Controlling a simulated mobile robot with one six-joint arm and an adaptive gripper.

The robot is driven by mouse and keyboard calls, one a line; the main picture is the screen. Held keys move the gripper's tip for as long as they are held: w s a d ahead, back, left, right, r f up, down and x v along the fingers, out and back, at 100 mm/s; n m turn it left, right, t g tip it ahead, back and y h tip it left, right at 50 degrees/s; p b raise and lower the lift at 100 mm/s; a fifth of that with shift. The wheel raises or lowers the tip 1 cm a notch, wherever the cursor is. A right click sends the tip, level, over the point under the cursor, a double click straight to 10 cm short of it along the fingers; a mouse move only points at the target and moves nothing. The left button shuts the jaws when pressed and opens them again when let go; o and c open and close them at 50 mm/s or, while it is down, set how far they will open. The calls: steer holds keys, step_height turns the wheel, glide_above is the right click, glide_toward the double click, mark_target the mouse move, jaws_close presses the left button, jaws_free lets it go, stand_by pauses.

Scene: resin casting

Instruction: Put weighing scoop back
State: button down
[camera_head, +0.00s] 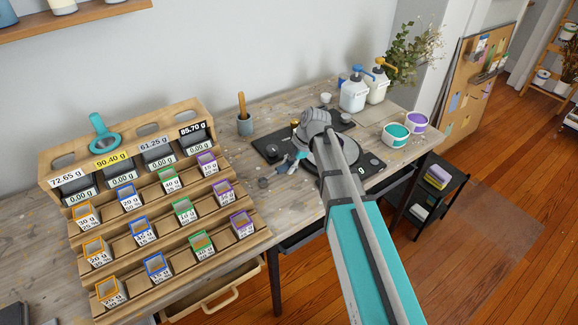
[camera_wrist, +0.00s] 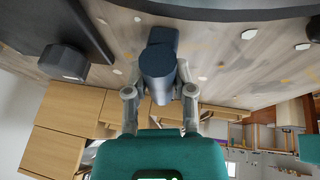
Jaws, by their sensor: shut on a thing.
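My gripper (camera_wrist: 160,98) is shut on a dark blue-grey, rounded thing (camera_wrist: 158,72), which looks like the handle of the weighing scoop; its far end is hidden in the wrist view. In the head view my gripper (camera_head: 284,168) is low over the bench, left of the black mat. A small dark round piece (camera_head: 263,183) shows just beyond the fingers; I cannot tell whether it is part of the scoop or touches the bench. A teal scoop-shaped item (camera_head: 104,137) rests at the back of the wooden rack (camera_head: 60,160).
The tiered rack holds several small coloured-rim cups and labelled grey bins. White pump bottles (camera_head: 354,94) and teal (camera_head: 396,134) and purple (camera_head: 416,122) tubs stand right. Bare bench (camera_head: 270,212) lies in front of the mat.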

steer(key=shift+f, duration=0.15)
steer(key=shift+c, duration=2.3)
jaws_free()
steer(key=p+v, duration=0.5)
steer(key=v, duration=0.1)
steer(key=shift+a, duration=0.15)
steer(key=p+v, duration=0.6)
steer(key=shift+s, duration=0.1)
